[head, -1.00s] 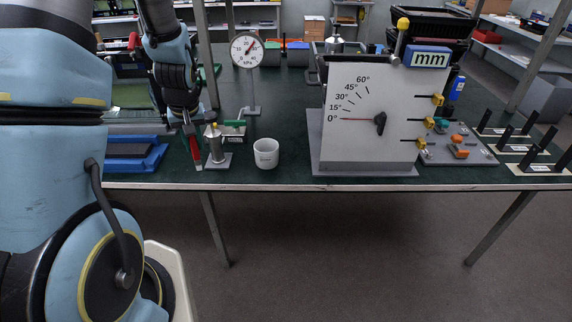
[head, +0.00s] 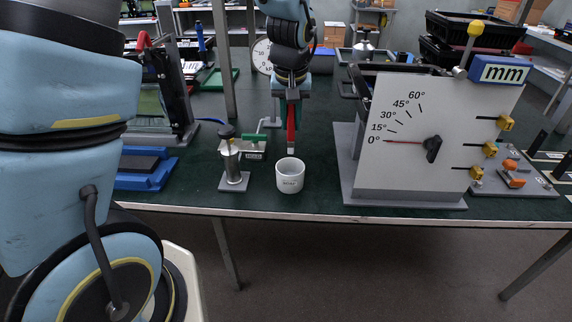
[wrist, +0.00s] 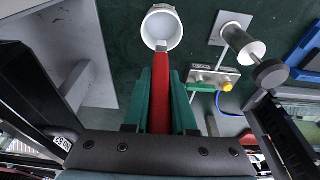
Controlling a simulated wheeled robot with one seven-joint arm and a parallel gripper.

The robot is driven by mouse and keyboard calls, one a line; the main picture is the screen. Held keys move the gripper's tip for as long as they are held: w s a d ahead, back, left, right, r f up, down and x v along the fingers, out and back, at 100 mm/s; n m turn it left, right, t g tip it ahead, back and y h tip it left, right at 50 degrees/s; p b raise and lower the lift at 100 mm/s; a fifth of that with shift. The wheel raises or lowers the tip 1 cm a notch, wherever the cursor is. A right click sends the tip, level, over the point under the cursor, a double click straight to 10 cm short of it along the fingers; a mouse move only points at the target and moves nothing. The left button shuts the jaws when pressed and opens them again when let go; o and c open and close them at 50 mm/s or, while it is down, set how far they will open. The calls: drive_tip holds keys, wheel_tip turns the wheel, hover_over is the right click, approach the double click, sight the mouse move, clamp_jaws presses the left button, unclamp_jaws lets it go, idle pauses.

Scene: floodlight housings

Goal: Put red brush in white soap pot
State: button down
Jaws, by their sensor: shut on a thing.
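The red brush (head: 291,128) hangs upright from my gripper (head: 290,96), which is shut on it. Its light lower end is just above or behind the far rim of the white soap pot (head: 290,183); the head view does not settle the depth. In the wrist view the red brush (wrist: 162,92) lies between the green fingers of my gripper (wrist: 161,98). Its tip overlaps the near rim of the white soap pot (wrist: 162,32) there. The pot stands upright on the green table, and its inside looks empty.
A metal cylinder on a plate (head: 233,172) stands left of the pot. A green-handled valve fixture (head: 250,147) is behind it. The large white angle-dial panel (head: 415,140) stands to the right. A blue tray (head: 145,170) is at the left. The table's front edge (head: 300,215) is close to the pot.

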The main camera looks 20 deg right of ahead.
sight(291, 116)
drive_tip(key=x, duration=0.3)
drive_tip(key=s+p+x, duration=0.1)
drive_tip(key=x, duration=0.5)
drive_tip(key=shift+s+a+f+p, duration=0.15)
drive_tip(key=shift+s+a+p, duration=0.25)
drive_tip(key=shift+s+a, duration=0.05)
drive_tip(key=shift+f, duration=0.1)
drive_tip(key=c, duration=0.7)
unclamp_jaws()
drive_tip(key=shift+c, duration=0.2)
drive_tip(key=b+v, duration=0.2)
drive_tip(key=v, duration=1)
drive_tip(key=s+a+n, duration=0.1)
drive_tip(key=a+n, duration=0.2)
drive_tip(key=a, duration=2.6)
drive_tip(key=shift+s+f+n+g+y, duration=0.2)
drive_tip(key=shift+s+n+g+y, duration=0.2)
